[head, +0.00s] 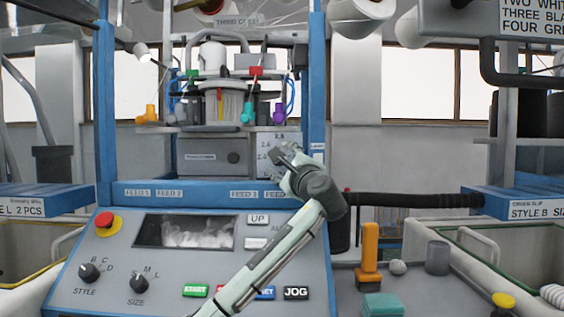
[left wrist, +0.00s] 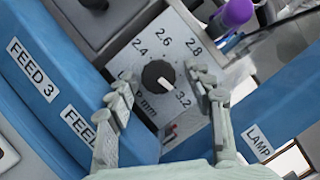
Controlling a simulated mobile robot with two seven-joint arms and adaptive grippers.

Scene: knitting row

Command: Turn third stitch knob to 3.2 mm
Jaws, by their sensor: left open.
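The stitch knob (left wrist: 158,76) is a round black dial on a grey scale plate (left wrist: 150,40), marked 2.4, 2.6, 2.8 and 3.2 mm. Its white mark appears to point down and right, toward 3.2. My left gripper (left wrist: 160,77) is open, one finger on each side of the knob, with visible gaps to it. In the head view my left gripper (head: 287,155) is in front of the scale plate (head: 270,142) and hides the knob. My right gripper is not in view.
A blue rail (head: 200,191) with FEED labels runs below the plate. A purple yarn guide (left wrist: 236,13) is close above it. A LAMP label (left wrist: 258,142) is on the blue post at right. The control panel (head: 120,250) has a red stop button (head: 104,219) and two selector knobs.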

